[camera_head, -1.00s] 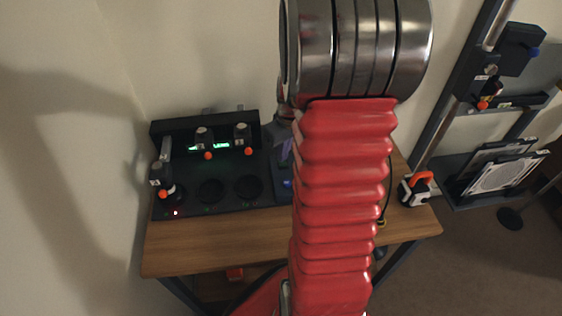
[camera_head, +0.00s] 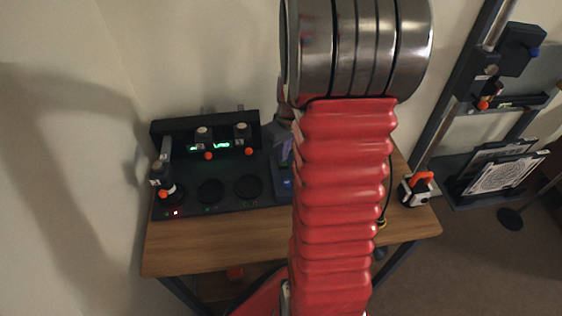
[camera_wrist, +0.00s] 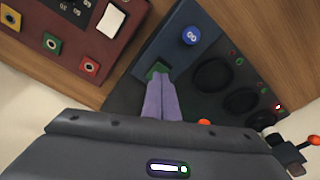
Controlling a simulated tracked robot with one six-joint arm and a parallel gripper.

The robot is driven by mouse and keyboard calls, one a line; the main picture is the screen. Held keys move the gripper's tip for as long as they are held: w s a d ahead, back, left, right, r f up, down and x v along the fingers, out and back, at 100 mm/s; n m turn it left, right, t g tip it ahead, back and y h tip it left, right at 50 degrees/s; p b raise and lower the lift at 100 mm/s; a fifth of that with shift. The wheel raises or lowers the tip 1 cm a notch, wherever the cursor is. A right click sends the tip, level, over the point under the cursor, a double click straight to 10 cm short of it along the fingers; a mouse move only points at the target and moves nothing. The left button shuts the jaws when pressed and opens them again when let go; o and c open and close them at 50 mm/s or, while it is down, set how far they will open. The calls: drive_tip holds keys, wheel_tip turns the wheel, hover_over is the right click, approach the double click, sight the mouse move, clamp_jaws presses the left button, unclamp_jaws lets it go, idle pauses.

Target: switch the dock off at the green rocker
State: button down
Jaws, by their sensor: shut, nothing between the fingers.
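The dock (camera_head: 225,196) is a dark unit on the wooden bench, with a green-lit display (camera_head: 221,146) at its back. In the wrist view, the green rocker (camera_wrist: 157,69) sits on a dark blue panel (camera_wrist: 170,48) beside the dock's round dark pads. My gripper (camera_wrist: 159,78) is shut and empty, its purple fingers together. The fingertips overlap the rocker's near edge in the wrist view; I cannot tell whether they touch it. In the head view my gripper (camera_head: 284,152) is partly hidden by my red arm, and the rocker cannot be made out.
A round blue button (camera_wrist: 191,35) is on the same panel, beyond the rocker. A dark red box (camera_wrist: 75,40) with coloured buttons stands to the left in the wrist view. Orange-tipped fixtures (camera_head: 242,136) stand on the dock. An orange-handled item (camera_head: 417,187) is at the bench's right.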

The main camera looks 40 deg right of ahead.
sight(284, 164)
drive_tip(key=shift+f, duration=0.8)
idle(0.7)
drive_tip(key=shift+r, duration=0.1)
wheel_tip(284, 164, up, 7)
idle(1.2)
drive_tip(key=shift+s, duration=0.1)
idle(0.4)
